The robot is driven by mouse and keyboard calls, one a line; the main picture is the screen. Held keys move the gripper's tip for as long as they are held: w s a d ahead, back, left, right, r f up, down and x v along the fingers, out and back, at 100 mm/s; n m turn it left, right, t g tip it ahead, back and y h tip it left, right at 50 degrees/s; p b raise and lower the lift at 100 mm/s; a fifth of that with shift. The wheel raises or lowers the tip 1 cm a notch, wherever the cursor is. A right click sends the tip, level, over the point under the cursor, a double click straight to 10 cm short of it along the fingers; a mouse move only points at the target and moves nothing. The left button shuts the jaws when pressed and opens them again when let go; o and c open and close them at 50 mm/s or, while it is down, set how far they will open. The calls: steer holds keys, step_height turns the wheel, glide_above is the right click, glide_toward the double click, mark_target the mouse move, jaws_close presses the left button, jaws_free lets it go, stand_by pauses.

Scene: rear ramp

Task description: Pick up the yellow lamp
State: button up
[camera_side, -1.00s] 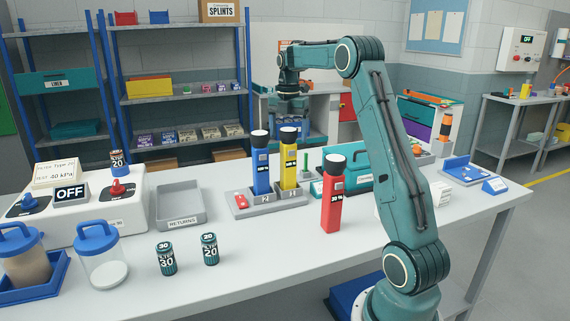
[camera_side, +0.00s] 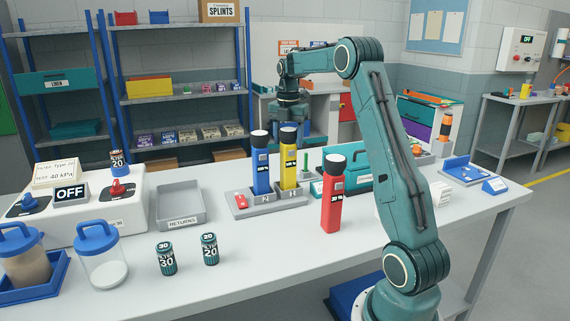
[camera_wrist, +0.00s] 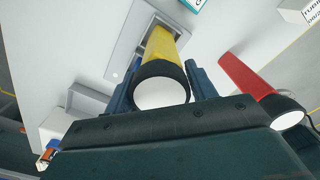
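The yellow lamp (camera_side: 288,165) stands upright in the right slot of a grey rack (camera_side: 240,206), with a black head and white top. In the wrist view the yellow lamp (camera_wrist: 160,48) shows between my two fingers, its white top facing the camera. My gripper (camera_wrist: 163,70) is open, with a finger on each side of the lamp and gaps visible. In the side view my gripper (camera_side: 292,128) points down at the height of the lamp's head, which partly covers the fingers. I cannot tell how far down they reach along the lamp.
A blue lamp (camera_side: 261,168) stands in the rack just left of the yellow one. A red lamp (camera_side: 332,195) stands on the bench to the right and front. A teal case (camera_side: 352,184) lies behind it. A grey returns tray (camera_side: 181,210) sits to the left.

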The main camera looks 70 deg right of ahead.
steer(key=c, duration=0.6)
steer(key=shift+r, duration=0.1)
steer(key=shift+r, duration=4.95)
